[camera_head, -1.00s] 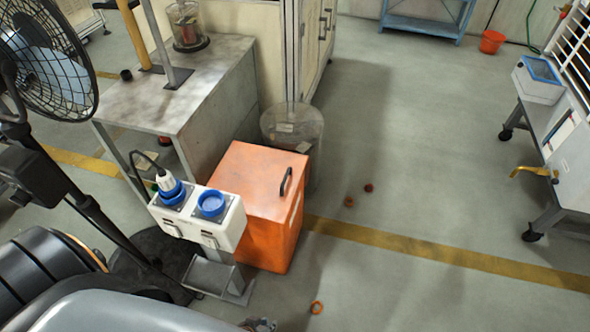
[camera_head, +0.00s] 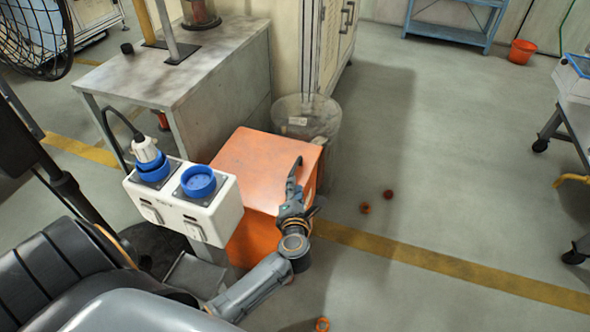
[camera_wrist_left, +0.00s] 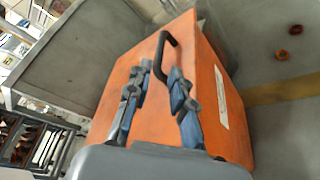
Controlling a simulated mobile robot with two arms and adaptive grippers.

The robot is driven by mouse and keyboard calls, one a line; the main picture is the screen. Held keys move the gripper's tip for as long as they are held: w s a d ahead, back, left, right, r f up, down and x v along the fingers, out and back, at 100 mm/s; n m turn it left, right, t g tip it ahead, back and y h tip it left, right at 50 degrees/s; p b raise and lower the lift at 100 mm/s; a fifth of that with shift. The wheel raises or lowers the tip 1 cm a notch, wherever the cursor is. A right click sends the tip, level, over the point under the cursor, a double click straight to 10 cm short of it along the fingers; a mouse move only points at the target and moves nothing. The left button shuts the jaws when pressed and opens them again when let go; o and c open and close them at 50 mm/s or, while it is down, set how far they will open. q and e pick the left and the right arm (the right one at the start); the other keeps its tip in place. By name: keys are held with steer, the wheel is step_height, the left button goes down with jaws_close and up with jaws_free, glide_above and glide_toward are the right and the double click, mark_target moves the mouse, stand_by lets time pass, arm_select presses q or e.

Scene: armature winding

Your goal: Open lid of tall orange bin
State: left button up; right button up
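The tall orange bin (camera_head: 262,160) stands on the floor in the middle of the head view, its lid shut. A dark bar handle (camera_head: 293,176) is on the lid near its right edge. My left gripper (camera_head: 293,205) is over the bin's near right side, close to the handle. The handle (camera_wrist_left: 166,48) shows just beyond the tips there. Whether they touch it, I cannot tell. My right gripper is not in view.
A white box with blue sockets (camera_head: 185,198) stands close at the bin's near left. A grey metal table (camera_head: 175,75) is behind left, and a clear bin (camera_head: 308,118) stands just behind. The floor to the right is mostly open, with small orange rings (camera_head: 365,208).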

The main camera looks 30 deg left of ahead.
mark_target(295, 168)
arm_select(q)
steer(key=b+x, duration=0.2)
steer(key=x, duration=0.7)
steer(key=shift+w+a+f, duration=0.15)
steer(key=shift+w+f, duration=0.05)
steer(key=shift+w, duration=0.1)
steer(key=shift+w+a, duration=0.3)
steer(key=shift+w, duration=0.15)
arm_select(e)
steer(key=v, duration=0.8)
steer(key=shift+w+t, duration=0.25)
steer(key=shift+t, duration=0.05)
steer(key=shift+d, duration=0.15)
arm_select(q)
steer(key=shift+f, duration=0.1)
jaws_close()
